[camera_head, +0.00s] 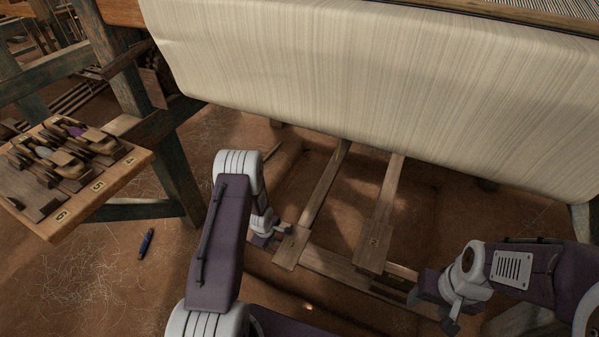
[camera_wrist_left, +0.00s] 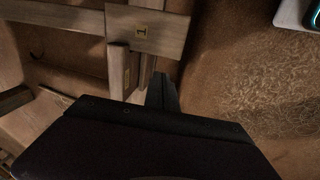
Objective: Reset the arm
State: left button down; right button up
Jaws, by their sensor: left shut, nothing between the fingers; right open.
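My left gripper (camera_head: 278,234) is low beside the left wooden treadle (camera_head: 318,200), near its numbered front end. It is shut and empty; in the left wrist view its dark fingers (camera_wrist_left: 162,92) show close to the treadle marked 1 (camera_wrist_left: 140,18). I cannot tell whether they touch the wood. My right gripper (camera_head: 432,306) is at the lower right, near the right end of the wooden crossbar (camera_head: 340,267). It is open, and its fingertips are partly hidden by its own housing. The right treadle (camera_head: 378,220), marked 2, lies between the two grippers.
Cream cloth (camera_head: 370,90) on the loom hangs above the treadles. A wooden rack (camera_head: 115,176) with shuttles and numbered slots stands at the left, near a dark loom post (camera_head: 160,150). A small dark blue object (camera_head: 146,243) and loose threads (camera_head: 85,280) lie on the earthen floor.

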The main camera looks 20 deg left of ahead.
pick_arm(q)
jog(key=w+d+r+m+t, duration=0.15)
jog(key=w+r, duration=0.25)
jog(key=r, duration=0.4)
jog(key=w+d+r+t, duration=0.25)
jog(key=w+r, duration=0.25)
jog(key=r, duration=0.4)
jog(key=s+d+r+m+g, duration=0.1)
jog(key=s+d+r+m, duration=0.55)
jog(key=s+r, duration=0.5)
jog(key=s+d+f+m+g, duration=0.1)
jog(key=s+m+g, duration=0.15)
jog(key=s, duration=0.45)
jog(key=s+f+m+g, duration=0.2)
jog(key=s+m, duration=0.2)
jog(key=s, duration=0.3)
notch_tip(320, 180, up, 37)
jog(key=m+p, duration=0.1)
jog(key=p, duration=3.5)
jog(key=shift+d+f+m+h, duration=0.15)
jog(key=shift+d+m+h, duration=0.05)
jog(key=shift+m+h, duration=0.15)
